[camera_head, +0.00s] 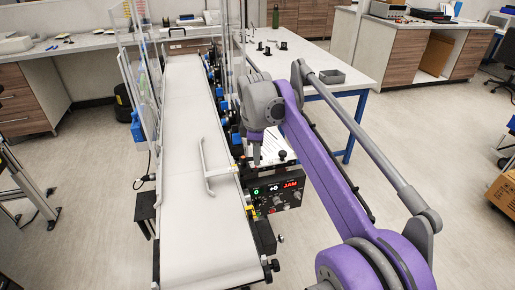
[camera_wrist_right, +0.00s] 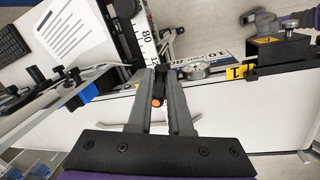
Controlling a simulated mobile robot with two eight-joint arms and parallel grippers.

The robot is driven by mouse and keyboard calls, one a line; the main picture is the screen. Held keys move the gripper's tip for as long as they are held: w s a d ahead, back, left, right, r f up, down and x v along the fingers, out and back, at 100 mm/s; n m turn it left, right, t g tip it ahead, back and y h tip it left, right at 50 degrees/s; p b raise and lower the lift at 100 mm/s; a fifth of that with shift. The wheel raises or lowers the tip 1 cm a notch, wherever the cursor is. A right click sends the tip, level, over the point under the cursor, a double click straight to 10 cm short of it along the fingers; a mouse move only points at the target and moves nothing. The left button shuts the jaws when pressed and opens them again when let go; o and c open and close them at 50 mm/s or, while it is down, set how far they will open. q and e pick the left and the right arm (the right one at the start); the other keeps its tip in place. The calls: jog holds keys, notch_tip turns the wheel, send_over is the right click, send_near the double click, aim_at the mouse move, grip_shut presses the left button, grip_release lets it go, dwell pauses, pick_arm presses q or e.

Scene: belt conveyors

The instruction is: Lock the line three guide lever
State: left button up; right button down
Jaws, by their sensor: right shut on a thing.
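In the head view the lever cannot be made out behind the gripper. My left gripper does not show.
In the wrist view a scale strip (camera_wrist_right: 146,38), a round dial (camera_wrist_right: 194,69) and a black block with a knob (camera_wrist_right: 278,50) sit close around the fingers. A white bent rail (camera_head: 207,170) lies over the belt. A table (camera_head: 310,65) stands behind.

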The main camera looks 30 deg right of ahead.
aim_at(245, 161)
jog(key=a+m+p, duration=0.1)
jog(key=m, duration=0.2)
jog(key=a+m+g+p, duration=0.1)
jog(key=m, duration=0.2)
jog(key=s+a+m+h+p, duration=0.1)
jog(key=m, duration=0.3)
jog(key=shift+s+a+r+g, duration=0.1)
jog(key=shift+a+g, duration=0.05)
jog(key=shift+g, duration=0.15)
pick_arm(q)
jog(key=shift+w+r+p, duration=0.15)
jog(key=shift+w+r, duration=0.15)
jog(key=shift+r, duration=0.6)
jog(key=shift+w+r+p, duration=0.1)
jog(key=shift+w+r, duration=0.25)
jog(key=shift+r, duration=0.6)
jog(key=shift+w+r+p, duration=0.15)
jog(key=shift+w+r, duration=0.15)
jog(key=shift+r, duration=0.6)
pick_arm(e)
jog(key=shift+a+m+g, duration=0.15)
jog(key=shift+a+m, duration=0.1)
jog(key=shift+m, duration=0.5)
jog(key=shift+a+m+g, duration=0.15)
jog(key=shift+a+m, duration=0.1)
jog(key=shift+m, duration=0.5)
jog(key=c, duration=0.8)
grip_release()
jog(key=shift+c, duration=0.2)
